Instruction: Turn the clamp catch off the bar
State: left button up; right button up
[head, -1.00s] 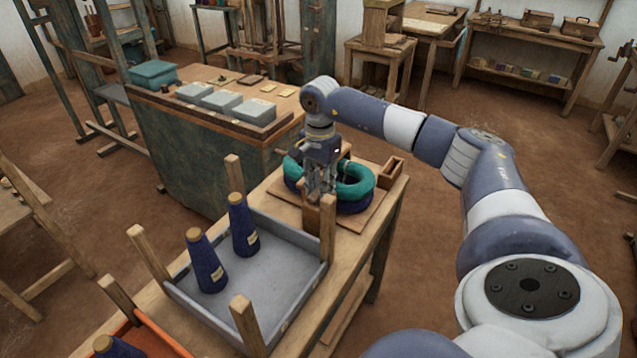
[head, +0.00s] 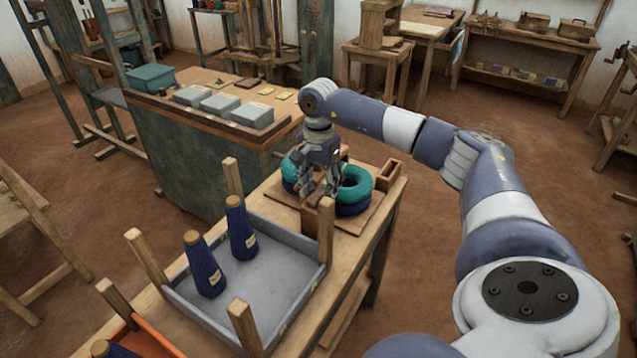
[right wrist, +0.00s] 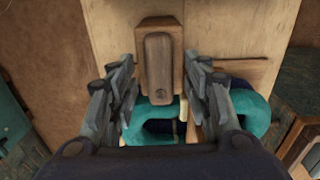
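A rounded wooden piece, apparently the clamp catch (right wrist: 158,72), shows in the right wrist view on a wooden block, its long side up and down in the picture. My right gripper (right wrist: 158,90) is open, one finger on each side of the catch, with visible gaps to it. In the head view my right gripper (head: 320,192) is just above the wooden block beside the teal yarn rings (head: 357,183), and it hides the catch there. I cannot make out the bar or whether the catch lies across it. My left gripper is not in view.
Teal rings (right wrist: 252,112) lie close beyond the fingers. A grey tray (head: 262,287) with corner posts and two dark blue cones stands nearer on the same table. A small wooden box (head: 388,172) sits at the table's far right. Floor right of the table is clear.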

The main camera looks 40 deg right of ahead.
aim_at(318, 193)
jog(key=shift+r, duration=0.15)
notch_tip(318, 193, up, 12)
dwell(0.5)
dwell(0.4)
